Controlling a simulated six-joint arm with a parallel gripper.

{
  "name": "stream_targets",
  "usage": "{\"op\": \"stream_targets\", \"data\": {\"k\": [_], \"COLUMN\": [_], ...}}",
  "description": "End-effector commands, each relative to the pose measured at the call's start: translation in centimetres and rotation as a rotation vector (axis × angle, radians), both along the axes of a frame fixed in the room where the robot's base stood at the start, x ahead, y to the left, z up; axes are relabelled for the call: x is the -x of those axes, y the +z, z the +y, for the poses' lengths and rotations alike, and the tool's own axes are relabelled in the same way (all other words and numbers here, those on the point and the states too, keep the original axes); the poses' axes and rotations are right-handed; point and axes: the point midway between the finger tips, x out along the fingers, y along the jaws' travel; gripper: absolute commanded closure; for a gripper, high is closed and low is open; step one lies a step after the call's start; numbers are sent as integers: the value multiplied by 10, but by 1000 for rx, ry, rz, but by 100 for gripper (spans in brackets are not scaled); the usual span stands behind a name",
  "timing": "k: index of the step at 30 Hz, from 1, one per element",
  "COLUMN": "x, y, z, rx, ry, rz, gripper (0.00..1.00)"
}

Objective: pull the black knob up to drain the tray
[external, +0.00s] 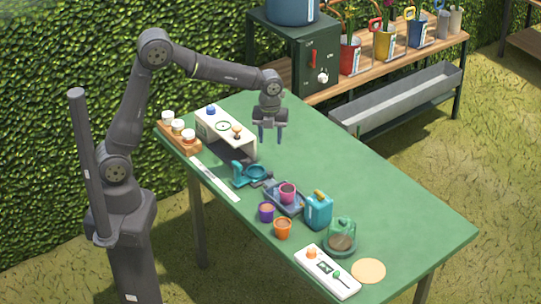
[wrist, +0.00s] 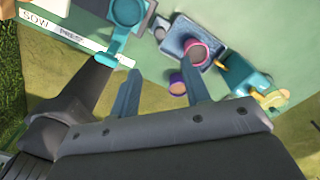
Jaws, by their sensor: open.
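The blue-grey tray (external: 297,208) sits near the middle of the green table with a pink pot (external: 287,192) in it. In the wrist view the tray (wrist: 176,34) and the pink pot (wrist: 196,53) lie beyond the fingers. A small dark part (external: 269,178) shows at the tray's back-left end; I cannot tell whether it is the black knob. A small greyish part (wrist: 160,29) shows beside the tray in the wrist view. My gripper (external: 271,138) is open and empty, fingers pointing down, above the table and behind the tray. Its fingers also show in the wrist view (wrist: 160,70).
A teal press (external: 250,173) stands left of the tray. Purple (external: 266,212) and orange (external: 283,229) pots, a teal watering can (external: 318,210) and a clear green dome (external: 342,232) stand close by. A white stand (external: 224,127) is at the back left. The table's right side is clear.

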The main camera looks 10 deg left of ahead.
Motion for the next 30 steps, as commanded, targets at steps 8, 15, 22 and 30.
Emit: {"op": "stream_targets", "data": {"k": [8,15,22,30], "x": [0,0,0,0], "y": [35,39,38,36], "z": [0,0,0,0], "rx": [1,-1,0,-1], "ry": [0,0,0,0], "rz": [0,0,0,1], "gripper": [57,57,57,57]}}
